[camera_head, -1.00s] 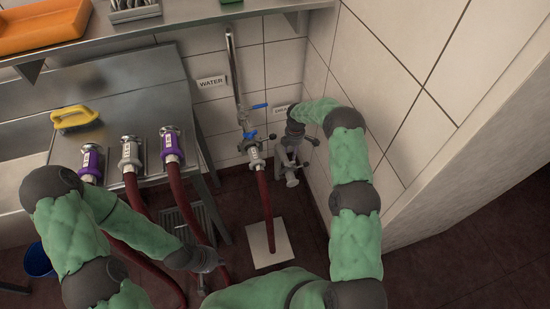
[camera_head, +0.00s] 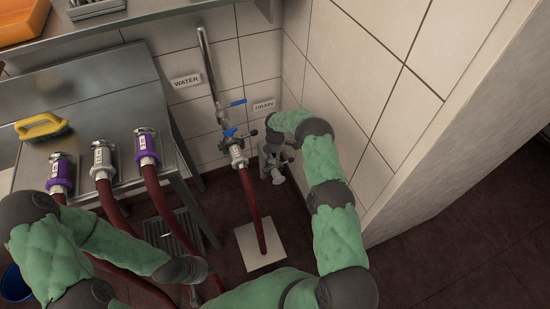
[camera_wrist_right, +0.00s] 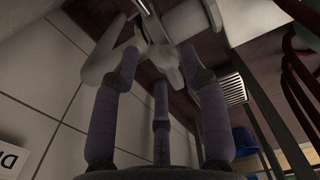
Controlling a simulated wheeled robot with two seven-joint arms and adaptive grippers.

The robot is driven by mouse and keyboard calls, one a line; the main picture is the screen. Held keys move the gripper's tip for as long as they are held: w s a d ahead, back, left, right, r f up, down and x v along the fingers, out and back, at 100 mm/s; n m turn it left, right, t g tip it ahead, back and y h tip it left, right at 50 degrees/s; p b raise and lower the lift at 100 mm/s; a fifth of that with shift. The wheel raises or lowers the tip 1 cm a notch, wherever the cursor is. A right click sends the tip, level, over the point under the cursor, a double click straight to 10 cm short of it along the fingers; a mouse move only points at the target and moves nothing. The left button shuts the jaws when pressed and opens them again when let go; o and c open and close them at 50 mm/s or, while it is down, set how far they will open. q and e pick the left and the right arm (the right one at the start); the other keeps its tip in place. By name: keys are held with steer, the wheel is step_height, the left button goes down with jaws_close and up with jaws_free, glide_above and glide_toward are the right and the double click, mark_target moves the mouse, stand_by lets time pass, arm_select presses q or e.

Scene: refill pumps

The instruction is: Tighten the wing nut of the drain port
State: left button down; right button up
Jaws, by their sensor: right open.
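The drain port (camera_head: 277,172), a grey metal fitting, is low in the corner beside the DRAIN sign (camera_head: 263,105). My right gripper (camera_head: 270,147) reaches down over it from my arm and partly hides it. In the right wrist view, the open fingers of my right gripper (camera_wrist_right: 160,72) surround the grey metal wing nut (camera_wrist_right: 162,55); whether any finger touches it is unclear. My left gripper (camera_head: 193,290) hangs low at the bottom of the head view, away from the port; its fingers are too dark to read.
The water valve (camera_head: 231,134) with blue handles and a red hose (camera_head: 250,205) stands just left of the port. Walls close in behind and to the right.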

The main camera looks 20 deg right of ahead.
jaws_close()
steer(key=shift+f, duration=0.1)
